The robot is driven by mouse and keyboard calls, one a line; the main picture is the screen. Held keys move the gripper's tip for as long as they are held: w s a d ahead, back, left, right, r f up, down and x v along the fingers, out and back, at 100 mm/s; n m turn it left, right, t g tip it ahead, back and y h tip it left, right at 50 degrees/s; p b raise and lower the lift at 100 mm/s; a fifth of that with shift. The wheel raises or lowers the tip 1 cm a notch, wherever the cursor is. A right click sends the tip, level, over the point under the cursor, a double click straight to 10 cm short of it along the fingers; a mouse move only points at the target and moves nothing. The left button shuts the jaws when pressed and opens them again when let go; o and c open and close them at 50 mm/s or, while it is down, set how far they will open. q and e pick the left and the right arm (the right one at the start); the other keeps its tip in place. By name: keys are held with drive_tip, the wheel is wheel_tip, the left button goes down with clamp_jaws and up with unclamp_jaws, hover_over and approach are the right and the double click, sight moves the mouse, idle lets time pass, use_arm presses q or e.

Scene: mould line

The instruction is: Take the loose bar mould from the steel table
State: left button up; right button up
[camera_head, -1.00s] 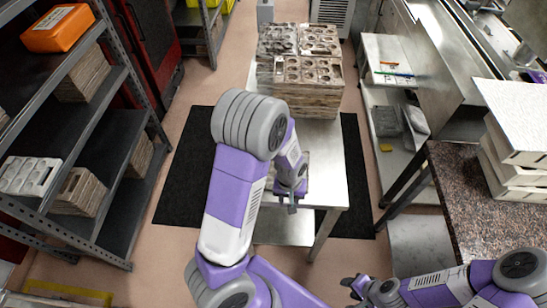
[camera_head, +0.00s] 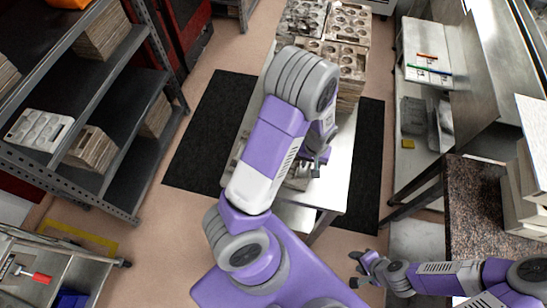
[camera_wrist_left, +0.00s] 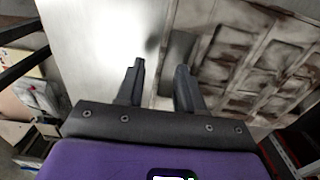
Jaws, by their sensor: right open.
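The loose bar mould (camera_head: 299,180) lies on the steel table (camera_head: 336,180), near its front end. My left arm hides much of it in the head view. In the left wrist view the mould (camera_wrist_left: 245,55) shows as a worn, stained tray with several recesses, filling the upper right. My left gripper (camera_head: 318,163) is over the table beside the mould. My right gripper (camera_head: 361,269) is open and empty, low over the floor.
Stacked moulds (camera_head: 328,38) stand at the far end of the steel table. A shelf rack (camera_head: 110,178) with moulds is on the left. A granite-topped counter (camera_head: 474,200) with white boxes is on the right. Dark mats (camera_head: 205,140) flank the table.

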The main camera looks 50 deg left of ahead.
use_arm(q)
wheel_tip(320, 180, down, 2)
clamp_jaws()
idle(0.3)
drive_tip(key=shift+r, duration=0.1)
